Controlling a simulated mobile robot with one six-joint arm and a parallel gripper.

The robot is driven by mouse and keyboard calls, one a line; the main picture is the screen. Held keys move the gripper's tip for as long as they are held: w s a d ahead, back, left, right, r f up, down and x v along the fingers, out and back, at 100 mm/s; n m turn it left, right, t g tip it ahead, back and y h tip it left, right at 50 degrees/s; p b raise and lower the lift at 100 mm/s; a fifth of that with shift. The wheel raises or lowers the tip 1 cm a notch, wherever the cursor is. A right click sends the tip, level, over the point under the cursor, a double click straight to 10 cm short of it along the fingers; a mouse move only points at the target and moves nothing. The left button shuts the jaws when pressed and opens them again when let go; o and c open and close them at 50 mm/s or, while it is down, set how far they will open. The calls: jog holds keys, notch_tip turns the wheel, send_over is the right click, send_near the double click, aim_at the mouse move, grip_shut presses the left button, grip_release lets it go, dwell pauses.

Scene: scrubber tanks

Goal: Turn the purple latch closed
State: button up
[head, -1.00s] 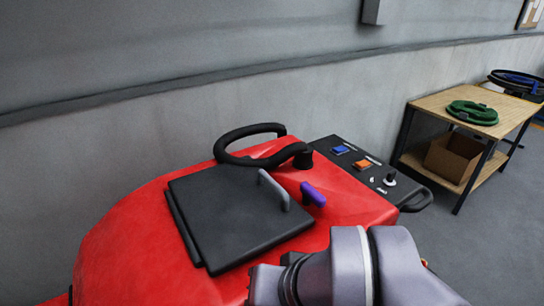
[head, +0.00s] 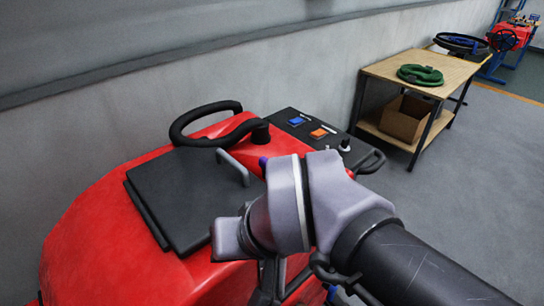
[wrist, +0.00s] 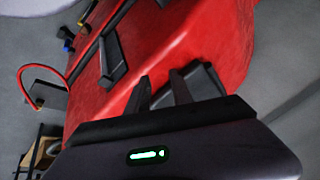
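The purple latch (head: 263,162) shows only as a small tip in the head view, just right of the lid's grey handle (head: 233,165). My arm hides the rest of it, so its angle cannot be told. The black lid (head: 178,192) lies flat on the red scrubber tank (head: 88,232). In the wrist view my gripper (wrist: 159,80) has its two dark fingers apart, with nothing seen between them. It points at the red body (wrist: 208,38), near black parts on it. The latch is not seen in the wrist view, and the head view does not clearly show my fingers.
A black steering loop (head: 190,127) and a control panel (head: 305,128) with blue and orange switches stand behind the lid. A wooden table (head: 390,72) with a green coiled hose (head: 420,75) stands at right. Grey floor (head: 470,180) is clear at right.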

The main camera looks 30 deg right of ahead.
jog(key=shift+o, duration=1.1)
jog(key=w+d+r+n+g+p, duration=0.1)
jog(key=w+d+r+p, duration=0.1)
jog(key=w+r+p, duration=0.2)
jog(key=w+d+r+n+g+h+p, duration=0.1)
jog(key=w+d+r+p, duration=0.2)
jog(key=r+p, duration=0.4)
notch_tip(320, 180, up, 3)
jog(key=shift+w+d+f, duration=0.1)
jog(key=shift+w+d, duration=0.2)
jog(key=shift+w, duration=0.55)
jog(key=w+d+r+n+g+p, duration=0.3)
jog(key=w+d+n+g+p, duration=0.1)
jog(key=w+d+p, duration=0.7)
jog(key=shift+h, duration=0.3)
jog(key=f, duration=0.6)
jog(key=f+b, duration=0.1)
jog(key=f, duration=0.5)
jog(key=s+f, duration=0.1)
jog(key=f, duration=0.5)
jog(key=shift+s+d+b, duration=0.1)
jog(key=shift+d+b, duration=0.15)
jog(key=shift+b, duration=0.1)
jog(key=shift+r, duration=0.1)
jog(key=shift+c, duration=0.4)
grip_shut()
